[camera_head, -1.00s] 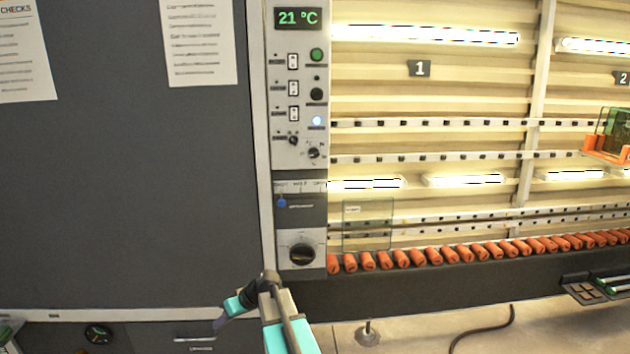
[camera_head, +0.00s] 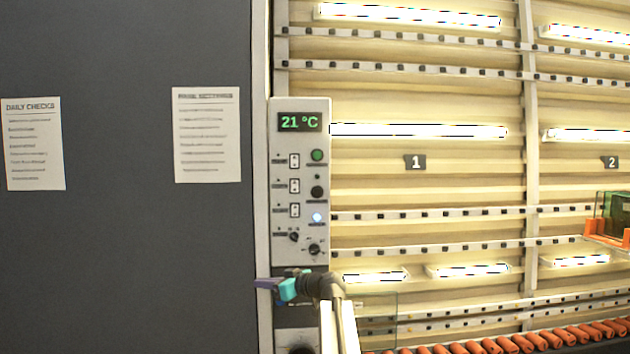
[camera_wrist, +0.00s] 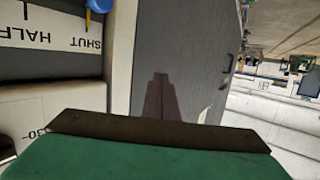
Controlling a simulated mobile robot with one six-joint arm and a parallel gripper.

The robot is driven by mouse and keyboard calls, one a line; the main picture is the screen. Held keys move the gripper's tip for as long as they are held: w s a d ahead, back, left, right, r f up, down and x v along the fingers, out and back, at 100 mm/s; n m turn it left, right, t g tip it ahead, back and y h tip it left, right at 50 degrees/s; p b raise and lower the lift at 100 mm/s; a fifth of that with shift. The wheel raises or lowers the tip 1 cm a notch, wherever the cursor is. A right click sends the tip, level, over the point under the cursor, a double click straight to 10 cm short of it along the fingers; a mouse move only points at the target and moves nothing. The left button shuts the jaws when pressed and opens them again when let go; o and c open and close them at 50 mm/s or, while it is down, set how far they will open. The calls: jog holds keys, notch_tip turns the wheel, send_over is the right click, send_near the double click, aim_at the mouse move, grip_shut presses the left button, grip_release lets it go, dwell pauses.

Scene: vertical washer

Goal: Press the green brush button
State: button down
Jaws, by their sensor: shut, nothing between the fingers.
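A round green button (camera_head: 317,155) sits near the top right of the grey control panel (camera_head: 284,140), below the 21 °C display. Its label is too small to read. A dark button (camera_head: 317,192) and a lit bluish-white one (camera_head: 317,217) are below it. My gripper (camera_head: 258,284) is shut and empty. It points left in front of the panel's lower part, well below the green button and apart from it. Its closed fingers (camera_wrist: 160,80) also show in the wrist view. The green button does not show there.
Several rocker switches (camera_head: 295,185) and two small knobs (camera_head: 314,249) share the panel. A large dark sheet (camera_head: 120,260) with two papers fills the left. Lit slats and orange rollers (camera_head: 540,341) are at the right. A blue lever knob (camera_wrist: 100,5) shows in the wrist view.

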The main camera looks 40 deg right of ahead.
aim_at(317, 155)
jog(key=s+d+r+n+t, duration=0.1)
jog(key=s+r, duration=0.4)
jog(key=r, duration=0.7)
jog(key=s+d+r+n+t+h, duration=0.1)
jog(key=s+d+r+t, duration=0.2)
jog(key=r, duration=1)
jog(key=s+d+r+n+t+h, duration=0.1)
jog(key=s+d+r+t, duration=0.1)
jog(key=s+d+r, duration=0.5)
notch_tip(317, 155, up, 6)
jog(key=shift+s+r+n+p, duration=0.1)
jog(key=shift+s+n+p, duration=0.3)
jog(key=shift+s+p, duration=0.1)
jog(key=shift+w, duration=0.1)
jog(key=shift+w+d, duration=1.4)
jog(key=shift+w, duration=0.25)
jog(key=shift+w+d, duration=1.35)
jog(key=shift+w, duration=0.3)
